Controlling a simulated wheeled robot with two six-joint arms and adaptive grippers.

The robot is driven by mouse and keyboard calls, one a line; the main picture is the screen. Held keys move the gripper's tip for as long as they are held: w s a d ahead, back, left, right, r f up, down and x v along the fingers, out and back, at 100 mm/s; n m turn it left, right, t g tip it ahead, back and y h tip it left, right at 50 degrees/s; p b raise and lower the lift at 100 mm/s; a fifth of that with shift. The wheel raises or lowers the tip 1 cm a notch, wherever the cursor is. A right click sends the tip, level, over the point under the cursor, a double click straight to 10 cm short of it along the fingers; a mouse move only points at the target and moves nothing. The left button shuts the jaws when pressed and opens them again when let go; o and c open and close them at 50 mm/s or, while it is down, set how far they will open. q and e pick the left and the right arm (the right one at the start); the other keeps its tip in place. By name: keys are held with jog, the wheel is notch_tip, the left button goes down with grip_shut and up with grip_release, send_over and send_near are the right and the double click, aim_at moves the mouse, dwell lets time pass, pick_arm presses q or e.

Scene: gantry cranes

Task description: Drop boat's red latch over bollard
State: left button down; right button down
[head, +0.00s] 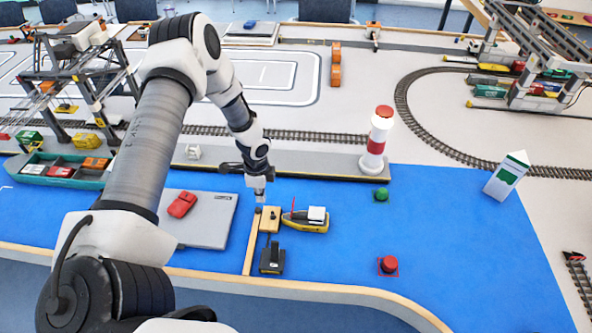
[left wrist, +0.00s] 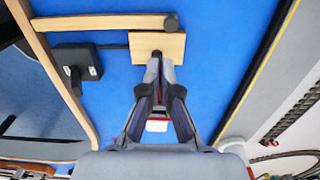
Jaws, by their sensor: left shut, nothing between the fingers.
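The small yellow boat (head: 306,223), with a white cabin and a thin red upright part (head: 293,205), lies on the blue water beside a wooden block (head: 269,225). A dark post stands on the block. Another dark round post (left wrist: 171,24) stands at the end of the wooden strip; I cannot tell which is the bollard. My left gripper (head: 260,195) points down above the block, left of the boat. In the left wrist view its fingers (left wrist: 156,58) meet at the tips, empty, over the block. They hide much of the boat; a white and red patch shows between them.
A black device (head: 271,261) stands in front of the block. Red (head: 388,265) and green (head: 380,195) buoys and a red-white lighthouse (head: 376,145) stand right. Open water lies between the buoys.

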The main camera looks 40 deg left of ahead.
pick_arm(q)
jog(key=shift+s+a+p, duration=0.4)
jog(key=shift+s+a, duration=0.05)
jog(key=shift+a, duration=0.35)
jog(key=s+a+f, duration=0.2)
jog(key=a+f, duration=0.1)
jog(key=a, duration=0.1)
jog(key=shift+s+a+b, duration=0.35)
jog(key=shift+s+a, duration=0.05)
dwell(0.8)
notch_tip(320, 180, up, 10)
jog(key=s+a+p, duration=0.1)
jog(key=a+p, duration=0.1)
jog(key=p, duration=0.3)
jog(key=shift+s+a, duration=0.25)
dwell(0.3)
